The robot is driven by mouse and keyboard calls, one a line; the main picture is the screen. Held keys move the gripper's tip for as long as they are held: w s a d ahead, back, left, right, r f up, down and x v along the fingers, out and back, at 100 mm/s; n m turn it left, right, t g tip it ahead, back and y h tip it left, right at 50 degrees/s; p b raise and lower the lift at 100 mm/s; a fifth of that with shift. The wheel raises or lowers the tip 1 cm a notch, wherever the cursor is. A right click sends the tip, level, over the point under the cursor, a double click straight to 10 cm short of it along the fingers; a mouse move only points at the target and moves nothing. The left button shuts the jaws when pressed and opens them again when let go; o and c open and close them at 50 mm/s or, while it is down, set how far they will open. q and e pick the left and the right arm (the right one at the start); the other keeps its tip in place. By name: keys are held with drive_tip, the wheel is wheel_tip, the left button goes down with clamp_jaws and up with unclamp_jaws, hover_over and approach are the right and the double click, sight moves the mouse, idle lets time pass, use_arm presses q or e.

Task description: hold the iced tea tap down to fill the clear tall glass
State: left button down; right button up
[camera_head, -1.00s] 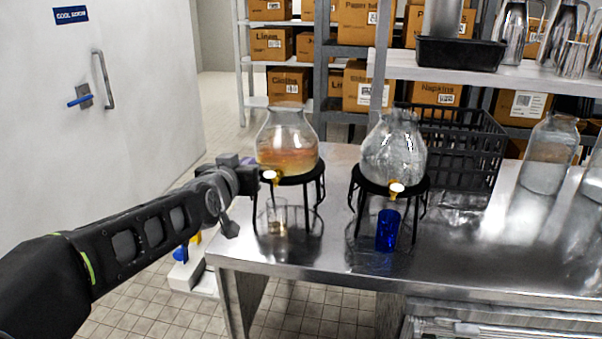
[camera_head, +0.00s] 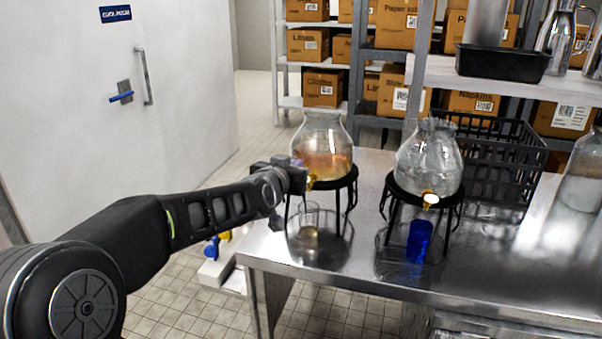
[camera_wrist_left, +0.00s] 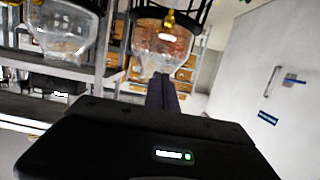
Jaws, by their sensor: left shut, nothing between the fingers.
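The iced tea dispenser (camera_head: 323,158), a glass jar with amber liquid, stands on a black stand (camera_head: 346,183); its gold tap (camera_head: 311,181) is partly hidden by my left gripper (camera_head: 301,177). The clear tall glass (camera_head: 307,217) stands upright below the tap, with an amber tint low down; I cannot tell liquid from reflection. My left gripper is shut and empty, close beside the tap; contact is unclear. In the left wrist view the dispenser (camera_wrist_left: 160,45) appears upside down, with its tap (camera_wrist_left: 168,19) beyond my shut fingers (camera_wrist_left: 162,95). My right gripper is out of view.
A second dispenser (camera_head: 428,162) with clear contents stands to the right on its own stand, a blue glass (camera_head: 419,240) below it. A black crate (camera_head: 490,165) is behind. The steel table's (camera_head: 350,272) front edge is bare.

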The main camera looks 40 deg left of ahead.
use_arm(q)
drive_tip(key=w+a+f+p, duration=0.1)
drive_tip(key=w+f+p, duration=0.1)
drive_tip(key=w+f, duration=0.2)
drive_tip(key=shift+w+a+f, duration=0.3)
drive_tip(key=shift+f, duration=0.3)
drive_tip(key=f+t+b, duration=0.1)
drive_tip(key=b, duration=0.8)
drive_tip(key=s+f+t+y+b, duration=0.1)
drive_tip(key=f+t+b, duration=0.1)
drive_tip(key=b, duration=0.7)
drive_tip(key=f+t+b, duration=0.1)
drive_tip(key=t+b, duration=0.1)
drive_tip(key=b, duration=0.7)
drive_tip(key=shift+s+d+f+y, duration=0.15)
drive_tip(key=shift+s+d+y, duration=0.1)
drive_tip(key=shift+y, duration=0.15)
idle(0.5)
